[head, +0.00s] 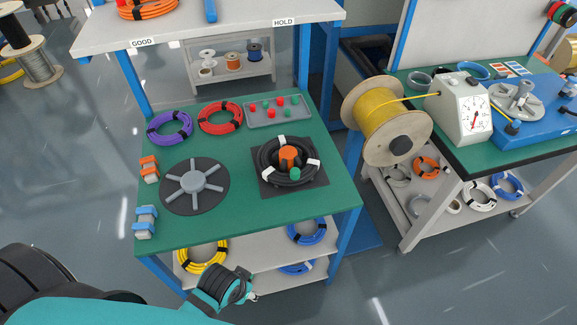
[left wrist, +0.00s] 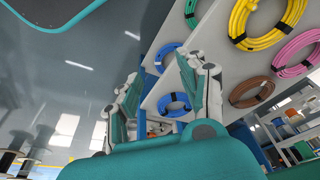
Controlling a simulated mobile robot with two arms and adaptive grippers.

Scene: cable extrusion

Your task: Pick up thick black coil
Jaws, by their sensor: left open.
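The thick black coil (head: 264,163) lies on a dark square plate (head: 317,186) at the right part of the green table. White ties wrap it at several places. My left gripper (head: 248,285) is low in front of the table, near the lower shelf, well apart from the coil. In the left wrist view my left gripper (left wrist: 158,88) has its fingers apart and nothing between them. The black coil is not visible in that view. My right gripper is not in view.
The green table (head: 240,225) also bears a purple coil (head: 170,128), a red coil (head: 220,118), a grey tray (head: 278,112) and a grey spoked disc (head: 194,183). Yellow (head: 203,257) and blue coils lie on shelves below. A yellow spool (head: 388,118) stands at right.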

